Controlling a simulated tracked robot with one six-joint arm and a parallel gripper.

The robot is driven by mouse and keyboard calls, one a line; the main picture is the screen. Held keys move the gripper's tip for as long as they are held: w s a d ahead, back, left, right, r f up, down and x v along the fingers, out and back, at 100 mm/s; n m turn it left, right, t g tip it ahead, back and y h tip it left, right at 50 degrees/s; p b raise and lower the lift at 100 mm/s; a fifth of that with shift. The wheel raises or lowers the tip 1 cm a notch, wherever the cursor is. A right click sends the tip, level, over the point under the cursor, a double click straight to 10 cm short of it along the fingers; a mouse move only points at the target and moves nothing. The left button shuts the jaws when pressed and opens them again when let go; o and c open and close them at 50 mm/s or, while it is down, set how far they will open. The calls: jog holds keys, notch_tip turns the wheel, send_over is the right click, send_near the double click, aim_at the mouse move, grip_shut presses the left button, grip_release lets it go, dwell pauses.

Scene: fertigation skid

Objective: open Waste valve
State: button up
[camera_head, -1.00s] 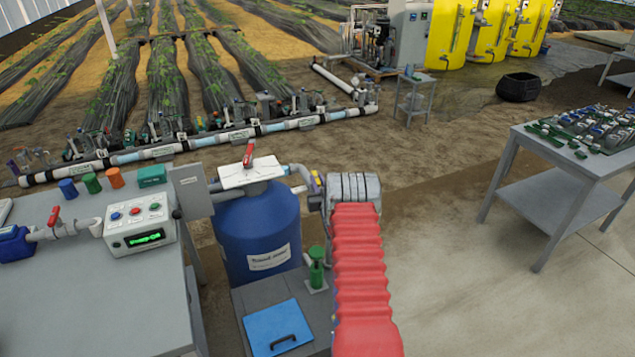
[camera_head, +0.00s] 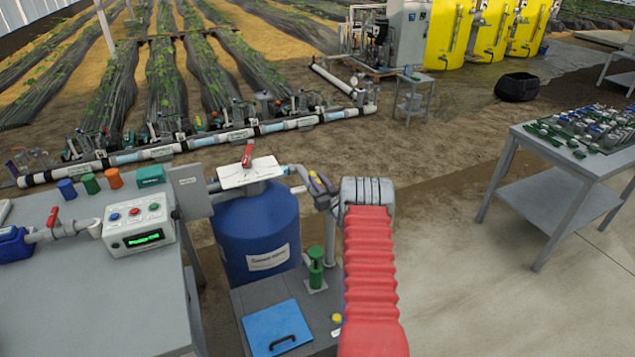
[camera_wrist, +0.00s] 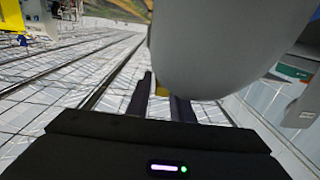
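My gripper (camera_wrist: 161,102) shows in the wrist view with its two dark fingers apart. A small yellow part (camera_wrist: 161,90) shows between or just beyond the fingertips, partly hidden by a big smooth grey rounded body (camera_wrist: 225,50); I cannot tell if they touch it. In the head view my red-sleeved arm reaches toward the pipe at the right of the blue tank (camera_head: 258,230), and the gripper (camera_head: 318,184) is small there, beside yellow and purple bits. No label reading Waste is legible. A red-handled valve (camera_head: 247,154) stands on the white plate (camera_head: 250,173) atop the tank.
A grey bench with a control box (camera_head: 139,226) and another red-handled valve (camera_head: 54,216) is at left. Open floor lies right, before a grey table (camera_head: 560,180).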

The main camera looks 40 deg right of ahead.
jog(key=shift+o, duration=1.4)
jog(key=shift+s, duration=0.1)
jog(key=v, duration=1.3)
jog(key=shift+s, duration=0.3)
jog(key=shift+a, duration=0.15)
